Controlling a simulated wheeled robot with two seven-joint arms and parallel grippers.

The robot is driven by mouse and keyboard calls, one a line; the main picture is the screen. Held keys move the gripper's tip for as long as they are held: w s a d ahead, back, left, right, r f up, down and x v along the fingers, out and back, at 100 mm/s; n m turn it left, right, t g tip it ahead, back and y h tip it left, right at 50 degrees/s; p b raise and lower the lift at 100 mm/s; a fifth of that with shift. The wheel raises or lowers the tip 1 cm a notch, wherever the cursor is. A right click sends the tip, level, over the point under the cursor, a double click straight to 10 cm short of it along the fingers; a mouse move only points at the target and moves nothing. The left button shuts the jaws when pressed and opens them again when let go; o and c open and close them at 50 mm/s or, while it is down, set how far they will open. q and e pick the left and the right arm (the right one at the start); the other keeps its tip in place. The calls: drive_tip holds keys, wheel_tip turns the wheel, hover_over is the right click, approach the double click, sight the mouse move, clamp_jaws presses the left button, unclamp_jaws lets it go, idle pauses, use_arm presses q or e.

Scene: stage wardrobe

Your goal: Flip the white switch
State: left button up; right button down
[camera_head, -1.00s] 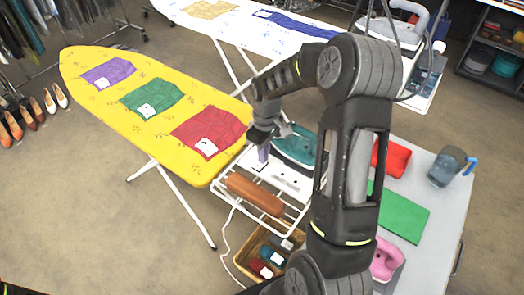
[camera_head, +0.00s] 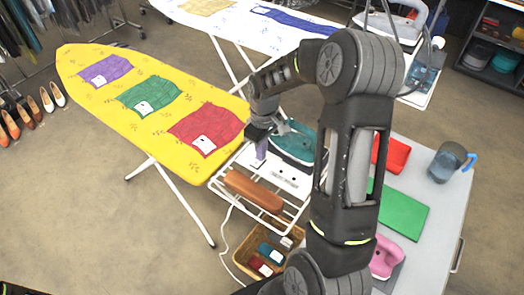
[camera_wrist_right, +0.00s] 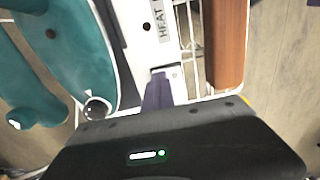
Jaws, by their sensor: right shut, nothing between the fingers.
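A white panel (camera_head: 285,180) with dark round spots and a dark label sits at the end of the yellow ironing board. It also shows in the right wrist view (camera_wrist_right: 150,22), where the label reads "HEAT". The white switch cannot be made out clearly; a small pale piece (camera_wrist_right: 160,70) shows right at my fingertips. My right gripper (camera_head: 260,162) points down at the panel's left end, its purple-grey fingers shut and empty. The fingers also show in the right wrist view (camera_wrist_right: 158,80), close to or touching the panel; contact cannot be told. My left gripper is out of view.
A teal iron (camera_head: 293,143) stands just behind the panel. A wicker basket (camera_head: 238,255) is below. A grey table (camera_head: 425,255) stands at right with a green mat (camera_head: 400,210).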

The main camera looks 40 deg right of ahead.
drive_tip(key=shift+s+a+f, duration=0.35)
drive_tip(key=shift+a+f, duration=0.05)
drive_tip(key=shift+a, duration=0.3)
drive_tip(key=shift+r, duration=0.25)
wheel_tip(320, 180, up, 8)
drive_tip(key=d, duration=0.1)
drive_tip(key=shift+w+d+b, duration=0.3)
drive_tip(key=shift+d+b, duration=0.05)
drive_tip(key=shift+b, duration=0.05)
